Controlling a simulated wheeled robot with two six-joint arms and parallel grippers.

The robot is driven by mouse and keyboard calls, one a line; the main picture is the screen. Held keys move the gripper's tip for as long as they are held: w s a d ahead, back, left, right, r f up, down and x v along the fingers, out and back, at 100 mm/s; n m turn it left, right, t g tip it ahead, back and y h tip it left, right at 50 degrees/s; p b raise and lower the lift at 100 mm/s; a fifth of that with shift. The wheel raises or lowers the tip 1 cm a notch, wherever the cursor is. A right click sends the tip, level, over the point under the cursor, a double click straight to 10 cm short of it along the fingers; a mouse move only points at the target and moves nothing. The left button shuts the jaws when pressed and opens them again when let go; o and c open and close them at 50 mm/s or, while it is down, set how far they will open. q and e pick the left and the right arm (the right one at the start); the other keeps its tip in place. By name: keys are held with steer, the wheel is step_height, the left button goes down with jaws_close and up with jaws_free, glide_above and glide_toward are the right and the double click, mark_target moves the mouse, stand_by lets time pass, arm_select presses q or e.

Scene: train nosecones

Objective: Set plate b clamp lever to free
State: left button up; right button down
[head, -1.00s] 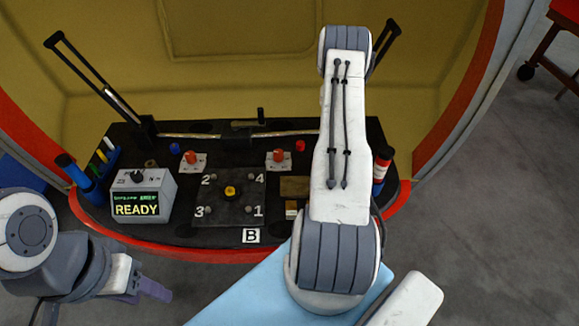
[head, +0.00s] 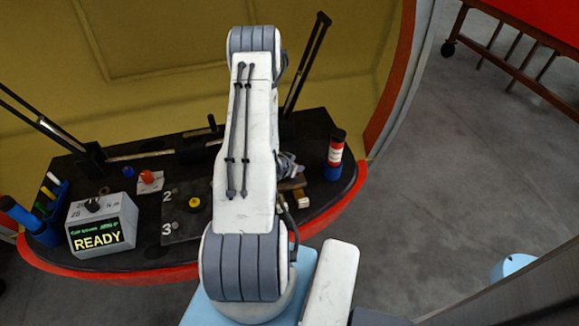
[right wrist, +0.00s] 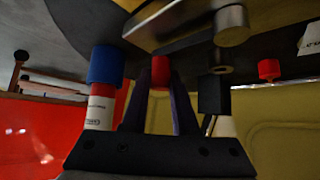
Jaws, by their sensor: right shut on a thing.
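The dark plate (head: 183,222) with the yellow knob (head: 193,204) and the numbers 2 and 3 lies on the black table. My right arm hides its right part, and the B label is not visible. An orange-red knob (head: 150,178) stands behind its left corner. My right gripper (head: 290,162) is mostly hidden behind the arm, over the table's right part. In the right wrist view, my right gripper (right wrist: 160,85) is shut on a small red cylindrical piece (right wrist: 160,70). I cannot tell whether this is the clamp lever. My left gripper is out of view.
A READY display box (head: 102,228) stands at the left front. A red-and-white bottle (head: 335,155) stands at the right edge, close beside the gripper in the wrist view. A brown block (head: 294,184) lies near the gripper. Black posts (head: 308,62) rise at the back.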

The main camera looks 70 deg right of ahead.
steer(key=c, duration=0.7)
jaws_free()
steer(key=v, duration=1)
steer(key=shift+a+r, duration=0.15)
steer(key=shift+a, duration=0.05)
